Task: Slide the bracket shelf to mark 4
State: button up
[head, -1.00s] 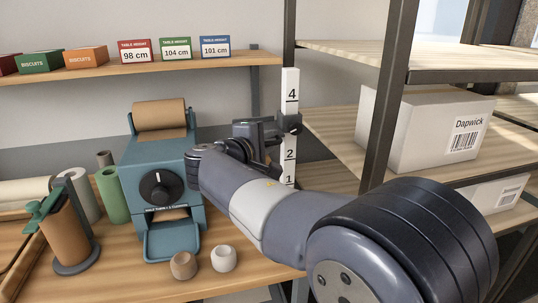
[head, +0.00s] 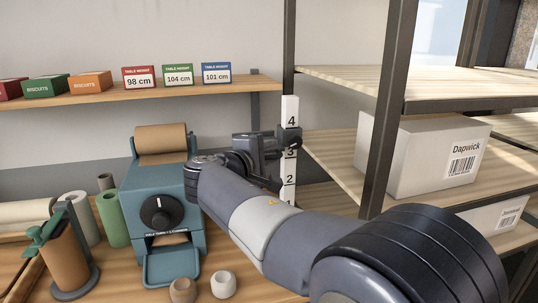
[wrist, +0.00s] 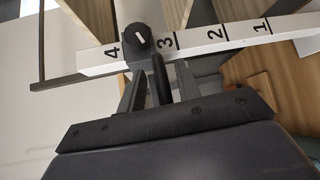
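The white post (head: 290,170) stands upright beside the shelving, with marks 1 to 4. It also shows in the wrist view (wrist: 200,43). The bracket shelf's dark slider with its round knob (head: 290,140) sits on the post between marks 3 and 4. In the wrist view the knob (wrist: 138,40) covers the post between those marks. A dark bar (wrist: 161,82) runs from the slider between my fingers. My gripper (wrist: 160,88) appears shut on this bar, with a finger close on each side. In the head view my gripper (head: 268,150) is left of the post, its contact partly hidden.
A wooden rack (head: 330,150) with a white box (head: 420,160) stands close right of the post. A wall shelf (head: 150,101) with small boxes and cards is at the left. A blue dispenser (head: 160,205), several rolls and two cups stand on the table (head: 115,270).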

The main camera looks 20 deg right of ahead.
jog(key=b+v, duration=0.1)
jog(key=v, duration=1)
jog(key=shift+b, duration=0.3)
jog(key=shift+w+d, duration=0.1)
jog(key=shift+d, duration=0.05)
jog(key=shift+f+p+x, duration=0.15)
jog(key=shift+p+x, duration=0.05)
jog(key=shift+x, duration=1.6)
jog(key=shift+f+p+x, duration=0.15)
jog(key=shift+f+x, duration=0.05)
jog(key=shift+x, duration=1.6)
jog(key=shift+f+p+x, duration=0.15)
jog(key=shift+p+x, duration=0.05)
jog(key=shift+x, duration=1.6)
